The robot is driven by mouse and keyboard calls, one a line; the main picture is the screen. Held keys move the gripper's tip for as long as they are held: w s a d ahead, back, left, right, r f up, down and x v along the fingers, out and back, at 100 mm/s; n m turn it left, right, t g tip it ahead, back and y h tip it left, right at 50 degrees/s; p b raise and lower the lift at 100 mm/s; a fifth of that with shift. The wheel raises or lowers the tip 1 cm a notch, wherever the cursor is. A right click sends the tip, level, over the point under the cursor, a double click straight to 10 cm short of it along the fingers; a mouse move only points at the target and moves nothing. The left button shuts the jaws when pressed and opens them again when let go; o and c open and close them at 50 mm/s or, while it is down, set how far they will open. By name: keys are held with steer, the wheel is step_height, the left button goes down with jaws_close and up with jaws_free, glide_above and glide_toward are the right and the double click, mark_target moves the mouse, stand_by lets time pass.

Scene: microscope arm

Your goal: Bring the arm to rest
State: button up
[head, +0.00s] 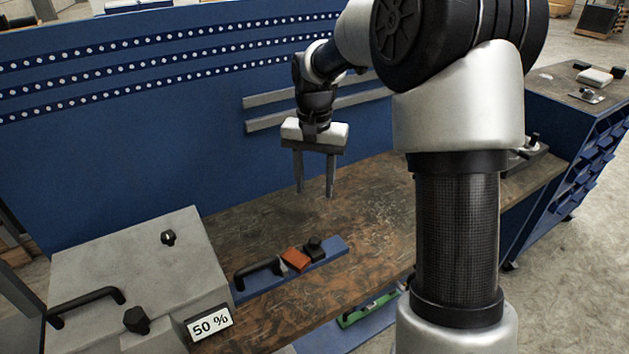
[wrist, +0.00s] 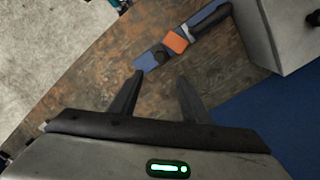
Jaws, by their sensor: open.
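My gripper (head: 314,192) hangs above the brown worktop (head: 378,210) with its two fingers pointing down. The fingers are apart and nothing shows between them. In the wrist view the gripper (wrist: 159,88) is also open and empty, with bare worktop beyond the fingertips. My arm stands bent over the right of the head view and hides part of the bench.
A blue strip (head: 325,250) bears a black handle, an orange block (head: 295,260) and a black knob. A grey box (head: 150,270) with a "50 %" label (head: 209,323) stands at the left. A blue perforated panel (head: 150,150) rises behind. A blue cabinet stands right.

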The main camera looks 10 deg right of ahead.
steer(key=shift+r, duration=0.2)
steer(key=s+r+n+t+p, duration=0.1)
steer(key=s+r+n+t, duration=0.15)
steer(key=s+r, duration=0.9)
steer(key=s+r+n+t, duration=0.1)
steer(key=s+n+t, duration=0.2)
steer(key=s, duration=1.1)
steer(key=shift+r+p, duration=0.25)
steer(key=shift+p, duration=0.2)
